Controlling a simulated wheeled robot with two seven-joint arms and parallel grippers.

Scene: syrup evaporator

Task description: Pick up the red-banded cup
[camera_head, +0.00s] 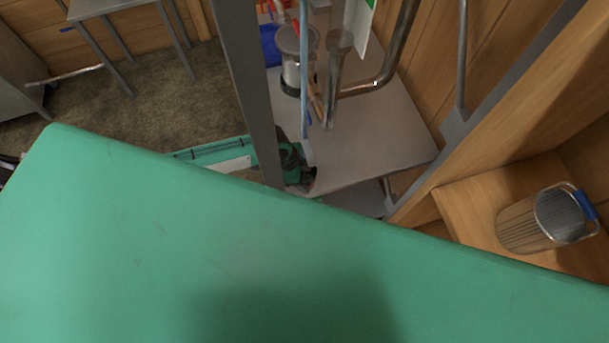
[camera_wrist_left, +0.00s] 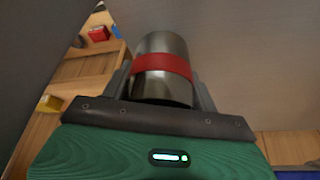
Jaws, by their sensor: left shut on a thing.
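The red-banded cup (camera_wrist_left: 161,64) is a dark metal cylinder with a red band around its middle, in the upper middle of the left wrist view. My left gripper (camera_wrist_left: 163,82) is shut on it, one finger on each side at about the band. In the head view my left gripper (camera_head: 301,178) shows partly, beside the grey tabletop and behind a grey post. I cannot make out the cup clearly there. My right gripper is not in view.
A grey tabletop (camera_head: 375,142) holds a glass jar (camera_head: 296,72) and metal pipes (camera_head: 377,84). A grey post (camera_head: 247,75) stands close to my left arm. A ribbed container with a blue-gripped handle (camera_head: 541,220) stands on a wooden surface at right.

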